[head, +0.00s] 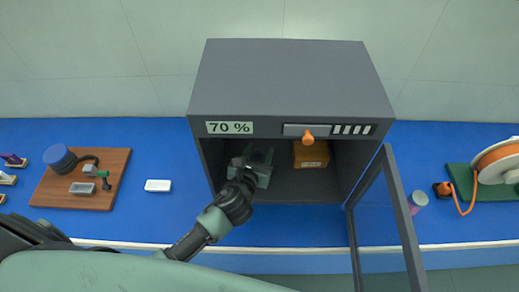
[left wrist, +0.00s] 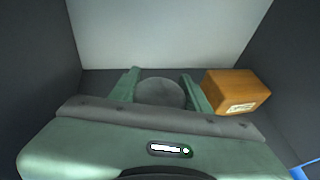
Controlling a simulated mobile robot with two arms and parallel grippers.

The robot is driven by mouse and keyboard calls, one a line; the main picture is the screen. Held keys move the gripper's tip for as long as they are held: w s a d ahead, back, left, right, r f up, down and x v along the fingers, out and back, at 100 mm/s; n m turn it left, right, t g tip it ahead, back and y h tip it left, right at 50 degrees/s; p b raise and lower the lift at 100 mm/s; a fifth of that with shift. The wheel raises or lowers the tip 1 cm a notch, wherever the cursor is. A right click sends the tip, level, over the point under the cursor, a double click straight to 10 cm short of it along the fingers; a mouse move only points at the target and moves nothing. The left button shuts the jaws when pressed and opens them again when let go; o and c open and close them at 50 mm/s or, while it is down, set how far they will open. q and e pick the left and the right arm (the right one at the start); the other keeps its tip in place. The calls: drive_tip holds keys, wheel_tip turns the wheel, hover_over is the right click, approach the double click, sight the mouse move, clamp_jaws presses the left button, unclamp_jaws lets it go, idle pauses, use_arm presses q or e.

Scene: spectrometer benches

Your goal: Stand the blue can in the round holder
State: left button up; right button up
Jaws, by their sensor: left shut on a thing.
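My left gripper (head: 260,157) reaches into the open grey cabinet (head: 290,80). In the left wrist view its two green fingers (left wrist: 160,88) are closed on a round, dark grey-topped thing (left wrist: 158,93). Only its top shows, so I cannot tell whether it is the blue can or whether it touches the cabinet floor. I cannot make out a round holder; one may be hidden by the gripper. My right gripper is not in view.
A brown box (head: 311,154) stands inside the cabinet, right of the gripper. The glass door (head: 398,205) hangs open at the right. A wooden board (head: 70,190) with a blue cylinder (head: 58,156) lies left.

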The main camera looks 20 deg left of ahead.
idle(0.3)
use_arm(q)
drive_tip(key=shift+p, duration=0.4)
idle(0.3)
drive_tip(key=shift+p, duration=0.5)
idle(0.6)
drive_tip(key=shift+f, duration=0.1)
drive_tip(key=shift+f+b, duration=0.5)
drive_tip(key=shift+f, duration=0.1)
drive_tip(key=o, duration=1.2)
drive_tip(key=shift+s, duration=0.1)
